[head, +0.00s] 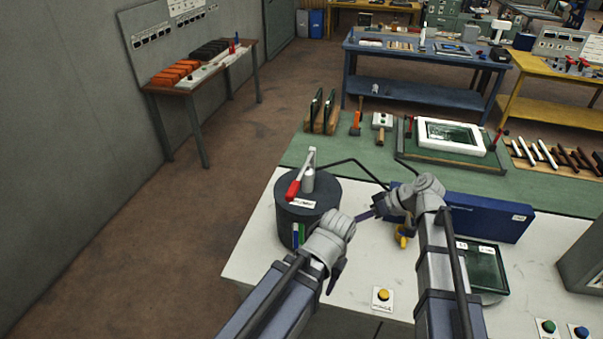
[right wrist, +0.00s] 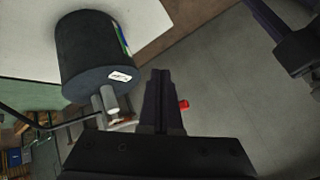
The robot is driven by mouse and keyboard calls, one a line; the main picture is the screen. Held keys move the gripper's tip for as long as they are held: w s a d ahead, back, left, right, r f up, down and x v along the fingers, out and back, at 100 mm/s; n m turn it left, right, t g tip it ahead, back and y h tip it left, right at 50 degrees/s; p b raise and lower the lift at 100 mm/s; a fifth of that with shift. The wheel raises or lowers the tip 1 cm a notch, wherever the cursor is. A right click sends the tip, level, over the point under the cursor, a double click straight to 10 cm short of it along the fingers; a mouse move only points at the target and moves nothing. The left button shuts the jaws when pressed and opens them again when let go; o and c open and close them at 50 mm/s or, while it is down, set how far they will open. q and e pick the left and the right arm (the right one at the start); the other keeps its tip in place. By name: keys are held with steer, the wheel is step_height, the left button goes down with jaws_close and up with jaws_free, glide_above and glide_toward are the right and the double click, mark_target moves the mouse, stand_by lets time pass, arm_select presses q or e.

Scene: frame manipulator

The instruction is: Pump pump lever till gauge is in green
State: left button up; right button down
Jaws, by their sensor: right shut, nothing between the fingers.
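The pump (head: 322,190) is a dark upright cylinder on the white tabletop; it also shows in the right wrist view (right wrist: 85,50). Its pump lever (head: 294,189) has a red grip and slants down to the left from a light post on top. A striped blue, white and green strip (head: 300,236), perhaps the gauge, is on its front side; its reading is too small to tell. My right gripper (head: 364,215) is shut and empty, right of the pump. In the right wrist view its fingers (right wrist: 161,75) partly cover the lever, whose red end (right wrist: 183,104) shows beside them. My left gripper (head: 337,277) hangs in front of the pump, its jaws unclear.
A black pipe (head: 350,162) runs from the pump to the right. A yellow button (head: 383,295) is near the front. A green mat (head: 340,155) with tools lies behind.

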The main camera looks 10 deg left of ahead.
steer(key=w+a+r+n+y, duration=0.6)
steer(key=w+a+r, duration=0.1)
steer(key=r, duration=0.3)
steer(key=shift+w+r+n, duration=0.2)
steer(key=shift+r+n, duration=0.05)
steer(key=shift+n, duration=0.15)
steer(key=b, duration=0.3)
glide_above(293, 191)
steer(key=w+d, duration=0.2)
step_height(293, 191, down, 3)
steer(key=shift+s+d+f+b, duration=0.1)
steer(key=shift+s+f+b, duration=0.1)
steer(key=shift+f+b, duration=1.55)
